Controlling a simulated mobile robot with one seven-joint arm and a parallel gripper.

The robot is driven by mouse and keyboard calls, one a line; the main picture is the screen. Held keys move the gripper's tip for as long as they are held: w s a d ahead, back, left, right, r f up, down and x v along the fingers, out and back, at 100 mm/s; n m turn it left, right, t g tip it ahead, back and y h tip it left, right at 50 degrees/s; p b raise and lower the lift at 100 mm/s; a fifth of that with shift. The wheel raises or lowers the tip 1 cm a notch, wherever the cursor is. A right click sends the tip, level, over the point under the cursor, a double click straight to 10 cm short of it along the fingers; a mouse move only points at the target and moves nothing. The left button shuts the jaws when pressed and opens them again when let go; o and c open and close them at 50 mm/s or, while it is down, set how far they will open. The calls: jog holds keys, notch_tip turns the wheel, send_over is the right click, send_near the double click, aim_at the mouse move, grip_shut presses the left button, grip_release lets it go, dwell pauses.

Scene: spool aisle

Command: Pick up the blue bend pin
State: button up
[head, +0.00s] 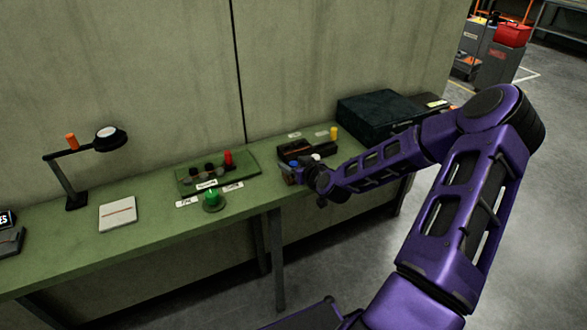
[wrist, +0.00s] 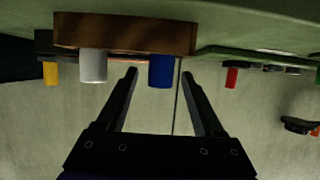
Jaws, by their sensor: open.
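The blue bend pin (wrist: 161,70) is a short upright cylinder at the brown block (wrist: 125,35) in the wrist view, which appears upside down. A little blue (head: 293,179) also shows beside my gripper (head: 306,170) in the head view. My gripper (wrist: 160,74) is open. In the wrist view the blue pin appears between the two fingertips, closer to the right one, with a gap on each side. I cannot tell how deep it sits between them. In the head view my wrist partly hides the block and pin.
A white pin (wrist: 93,66) stands close to the blue one, near the left finger. A yellow pin (wrist: 51,74) is farther left. A red pin (head: 228,158) and green piece (head: 213,196) are on the green bench (head: 150,226). A dark case (head: 375,112) stands behind my arm.

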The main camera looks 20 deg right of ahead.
grip_shut()
dwell(0.3)
jog(key=shift+r, duration=0.15)
